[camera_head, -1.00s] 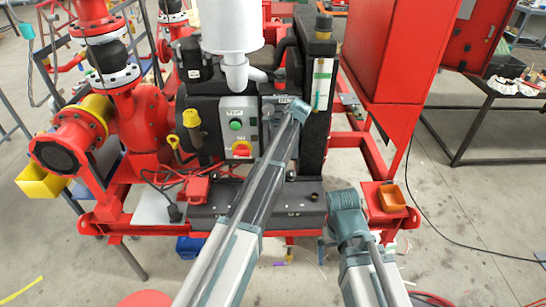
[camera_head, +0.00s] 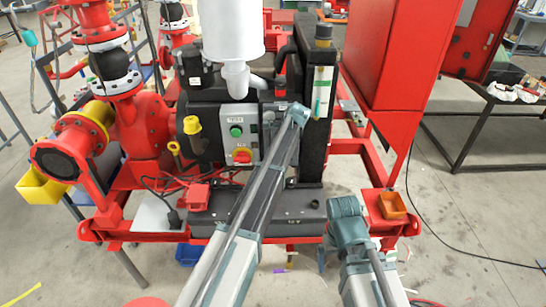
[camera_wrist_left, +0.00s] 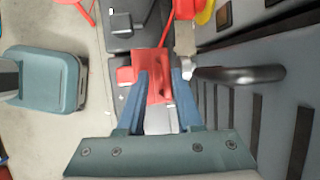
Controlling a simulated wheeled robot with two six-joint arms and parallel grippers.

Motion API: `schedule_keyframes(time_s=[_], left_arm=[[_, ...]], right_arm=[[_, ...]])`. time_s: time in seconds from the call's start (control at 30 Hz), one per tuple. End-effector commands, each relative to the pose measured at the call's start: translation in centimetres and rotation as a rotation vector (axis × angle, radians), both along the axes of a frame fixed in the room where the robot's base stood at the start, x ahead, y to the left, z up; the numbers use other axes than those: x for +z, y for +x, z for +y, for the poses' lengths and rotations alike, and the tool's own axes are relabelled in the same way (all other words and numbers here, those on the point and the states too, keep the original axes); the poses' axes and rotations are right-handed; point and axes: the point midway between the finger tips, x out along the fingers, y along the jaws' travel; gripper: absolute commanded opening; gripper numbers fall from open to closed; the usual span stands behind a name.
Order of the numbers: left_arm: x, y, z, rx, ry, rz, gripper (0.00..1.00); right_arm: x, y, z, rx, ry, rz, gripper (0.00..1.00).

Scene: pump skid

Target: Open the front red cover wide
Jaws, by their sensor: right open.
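A red cover (camera_head: 197,196) sits at the left end of the black battery box (camera_head: 310,211) in the head view. In the left wrist view, a red cover (camera_wrist_left: 152,66) lies between and just beyond the blue-grey fingers of my left gripper (camera_wrist_left: 160,84). I cannot tell whether it is the same cover. These fingers stand apart, with no clear squeeze on the red part.
A grey switch panel (camera_head: 237,132) and a white canister (camera_head: 231,30) rise behind the box. A black handle (camera_wrist_left: 240,75) lies close right of the left fingers. An orange tray (camera_head: 391,205) sits on the red frame at right.

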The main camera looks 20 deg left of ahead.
Motion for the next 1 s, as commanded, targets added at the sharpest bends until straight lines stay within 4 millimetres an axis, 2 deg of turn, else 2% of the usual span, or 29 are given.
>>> schedule_keyframes(time_s=[0.37, 0.53, 0.77, 1.0], left_arm=[[0.2, 0.0, -0.1, 0.000, 0.000, 0.001, 0.43], [1.1, 0.0, -0.4, 0.000, 0.000, 0.001, 0.43], [3.8, 0.0, -1.4, 0.000, 0.000, 0.001, 0.43], [7.5, 0.0, -2.9, -0.001, 0.000, 0.001, 0.43]], right_arm=[[0.2, 0.0, 0.0, 0.000, 0.000, 0.000, 0.97], [1.1, 0.0, 0.0, 0.000, 0.000, 0.000, 0.97], [3.8, 0.0, 0.0, 0.001, 0.000, 0.000, 0.97], [7.5, 0.0, 0.0, -0.001, 0.000, 0.000, 0.97]])
